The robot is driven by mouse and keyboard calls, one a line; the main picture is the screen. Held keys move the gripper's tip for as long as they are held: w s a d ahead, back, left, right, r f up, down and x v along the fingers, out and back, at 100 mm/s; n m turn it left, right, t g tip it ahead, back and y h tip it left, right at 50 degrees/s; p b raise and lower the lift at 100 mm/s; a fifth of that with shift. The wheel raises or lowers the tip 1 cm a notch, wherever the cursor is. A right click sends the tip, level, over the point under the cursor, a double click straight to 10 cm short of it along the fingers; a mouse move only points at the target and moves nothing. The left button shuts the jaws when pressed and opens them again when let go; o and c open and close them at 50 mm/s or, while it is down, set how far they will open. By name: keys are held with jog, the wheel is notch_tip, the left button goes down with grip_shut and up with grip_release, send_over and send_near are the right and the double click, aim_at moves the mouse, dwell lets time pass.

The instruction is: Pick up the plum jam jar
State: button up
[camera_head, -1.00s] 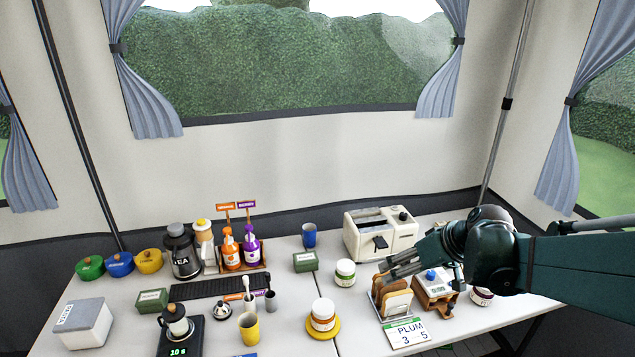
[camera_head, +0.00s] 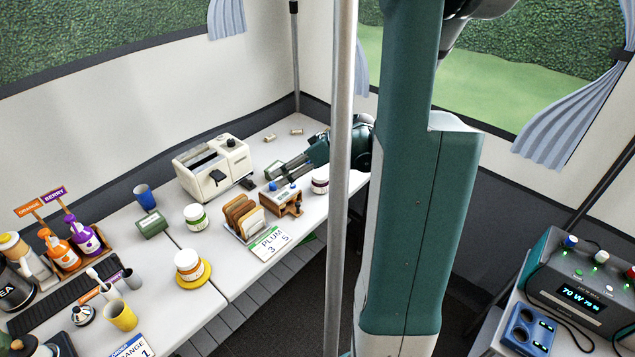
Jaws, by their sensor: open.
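The plum jam jar appears to be the dark purple jar with a white lid (camera_head: 320,183), near the table's right front edge; its label is too small to read. My gripper (camera_head: 272,172) is open and empty, reaching in from the right above the table. Its fingers point left, to the left of and behind the jar, over the area behind the small wooden box with a blue knob (camera_head: 283,200). The jar stands below my wrist, apart from the fingers. A card reading "PLUM 3 5" (camera_head: 268,243) stands before the toast rack (camera_head: 243,218).
A cream toaster (camera_head: 213,167) stands behind my fingers' left. A grey pole (camera_head: 342,230) crosses the view right of the plum jar. Two small cylinders (camera_head: 296,132) lie at the back corner.

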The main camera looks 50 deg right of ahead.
jog(key=n+t, duration=0.1)
jog(key=t, duration=0.1)
send_over(325, 175)
jog(key=a, duration=0.5)
notch_tip(325, 175, down, 4)
jog(key=shift+n+t+y, duration=0.3)
jog(key=shift+n+t, duration=0.3)
jog(key=shift+t, duration=0.3)
jog(key=s+d+f, duration=0.1)
jog(key=d, duration=0.1)
jog(key=s+d+f+p, duration=0.1)
jog(key=s+d, duration=0.1)
jog(key=s+d+f, duration=0.1)
jog(key=s+d, duration=0.1)
jog(key=d, duration=0.1)
jog(key=shift+s+f+p, duration=0.1)
jog(key=shift+f+p, duration=0.15)
jog(key=shift+p, duration=0.05)
jog(key=shift+x, duration=1.3)
jog(key=shift+b, duration=0.3)
jog(key=shift+b+x, duration=0.75)
jog(key=shift+x, duration=1.85)
jog(key=c, duration=1.2)
jog(key=shift+r, duration=0.15)
